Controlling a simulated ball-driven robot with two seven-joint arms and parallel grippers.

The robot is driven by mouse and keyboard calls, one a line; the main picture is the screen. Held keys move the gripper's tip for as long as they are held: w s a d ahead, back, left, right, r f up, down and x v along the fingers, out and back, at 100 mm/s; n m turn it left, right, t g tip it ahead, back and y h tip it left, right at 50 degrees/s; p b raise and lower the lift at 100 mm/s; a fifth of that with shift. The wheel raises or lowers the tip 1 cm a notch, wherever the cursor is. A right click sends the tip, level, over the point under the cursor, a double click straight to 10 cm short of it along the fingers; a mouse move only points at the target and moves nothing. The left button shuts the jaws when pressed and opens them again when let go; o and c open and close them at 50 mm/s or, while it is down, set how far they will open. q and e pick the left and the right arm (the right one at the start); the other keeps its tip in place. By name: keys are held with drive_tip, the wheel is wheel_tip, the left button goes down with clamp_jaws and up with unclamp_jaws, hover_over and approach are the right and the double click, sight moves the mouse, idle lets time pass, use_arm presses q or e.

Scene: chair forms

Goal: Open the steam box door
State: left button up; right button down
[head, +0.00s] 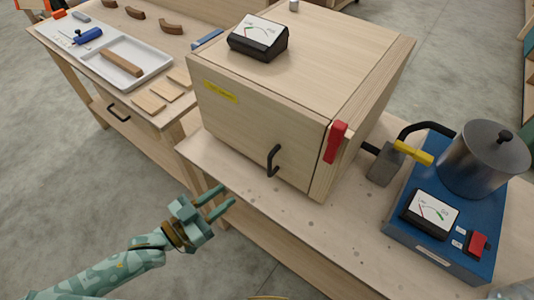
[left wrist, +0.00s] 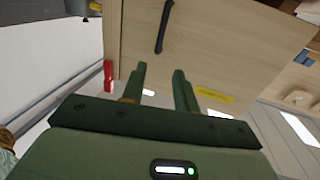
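The steam box (head: 290,90) is a pale wooden box on a workbench, and its front door (head: 245,130) looks shut. A black handle (head: 273,160) sits on the door's right part; it also shows in the left wrist view (left wrist: 163,28). A red latch (head: 336,142) is at the door's right edge, upright against the frame; it also shows in the left wrist view (left wrist: 108,76). My left gripper (head: 226,197) is open and empty, in front of and below the door, left of the handle and apart from it. My right gripper is not in view.
A blue steam generator base (head: 440,225) with a metal pot (head: 484,160) stands right of the box, joined by a black hose. A gauge (head: 258,38) sits on top of the box. A second bench at left holds a white tray (head: 120,60). Floor in front is clear.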

sight(268, 164)
use_arm(q)
drive_tip(key=b+x, duration=0.1)
drive_tip(key=x, duration=1.5)
drive_tip(key=shift+s, duration=0.1)
clamp_jaws()
